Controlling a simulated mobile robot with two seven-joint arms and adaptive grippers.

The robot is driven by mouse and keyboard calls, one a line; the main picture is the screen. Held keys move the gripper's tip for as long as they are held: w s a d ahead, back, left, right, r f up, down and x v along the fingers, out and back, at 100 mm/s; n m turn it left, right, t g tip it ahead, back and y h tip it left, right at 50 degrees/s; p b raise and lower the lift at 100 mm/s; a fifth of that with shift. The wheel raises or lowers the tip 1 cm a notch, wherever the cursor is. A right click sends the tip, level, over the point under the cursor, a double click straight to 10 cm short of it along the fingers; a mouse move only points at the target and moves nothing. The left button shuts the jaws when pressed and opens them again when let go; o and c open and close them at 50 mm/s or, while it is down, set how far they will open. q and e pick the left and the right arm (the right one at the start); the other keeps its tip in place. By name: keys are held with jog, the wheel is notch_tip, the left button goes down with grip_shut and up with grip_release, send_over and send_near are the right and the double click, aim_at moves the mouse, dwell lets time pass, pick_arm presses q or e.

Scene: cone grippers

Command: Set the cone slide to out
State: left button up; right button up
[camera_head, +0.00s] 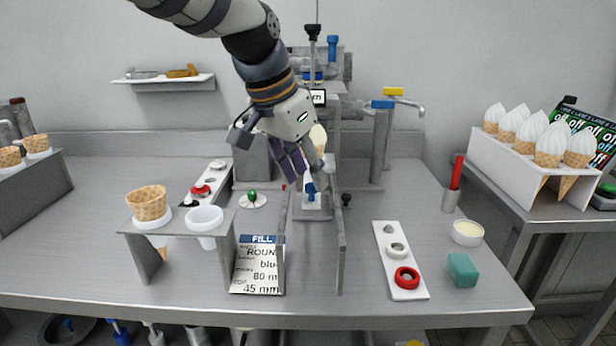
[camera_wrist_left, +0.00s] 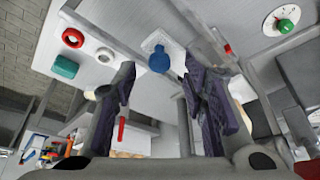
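A blue knob (camera_head: 311,191) stands on a small pale slide plate (camera_head: 314,206) in the middle of the bench, inside the machine between two upright metal side walls. In the left wrist view the knob (camera_wrist_left: 159,61) shows ahead of the gap between my fingers, on its pale plate (camera_wrist_left: 160,42). My left gripper (camera_head: 298,178) comes down from above, just up and left of the knob. In the left wrist view its two dark fingers (camera_wrist_left: 158,105) are apart with nothing between them. Whether a finger touches the knob is unclear. My right gripper is not in view.
A cone rack (camera_head: 180,232) is at left. A white strip with rings (camera_head: 392,244), a teal block (camera_head: 462,270) and a white bowl (camera_head: 467,233) lie at right. A green dial (camera_head: 252,199) is left of the gripper.

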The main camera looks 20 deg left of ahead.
pick_arm(q)
jog(key=shift+x, duration=0.9)
grip_shut()
